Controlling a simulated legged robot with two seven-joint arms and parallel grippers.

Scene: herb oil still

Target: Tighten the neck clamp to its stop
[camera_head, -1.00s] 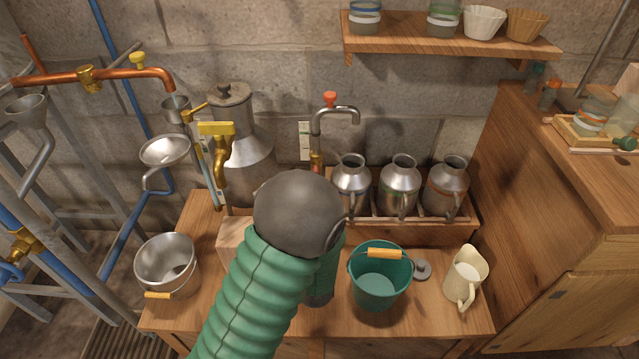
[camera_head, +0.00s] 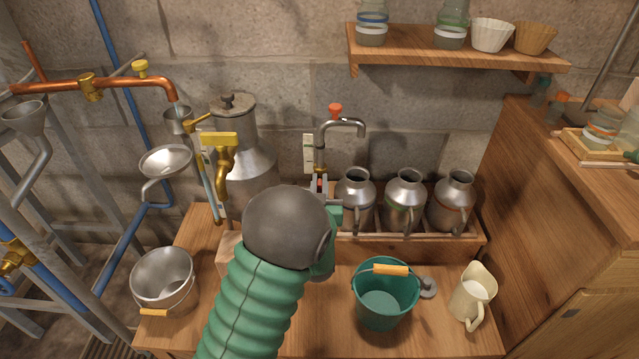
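A tall grey metal can (camera_head: 245,160) with a knobbed lid stands at the back of the bench, its lower part hidden by my arm. I cannot make out the neck clamp for certain. A brass tap with a yellow handle (camera_head: 222,150) is in front of the can. My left gripper (camera_head: 319,186) is small in view, past my dark elbow, at the foot of the curved steel tap (camera_head: 340,123) with a red knob. Its fingers look apart, with a bit of the tap's brass showing between or behind them; contact is unclear. My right gripper is not in view.
Several metal jugs stand in a wooden rack (camera_head: 410,247) right of my gripper. A teal bucket (camera_head: 384,300), a cream pitcher (camera_head: 473,298) and a steel pail (camera_head: 163,278) stand on the bench. A copper pipe (camera_head: 110,77) and funnel (camera_head: 165,163) are at left.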

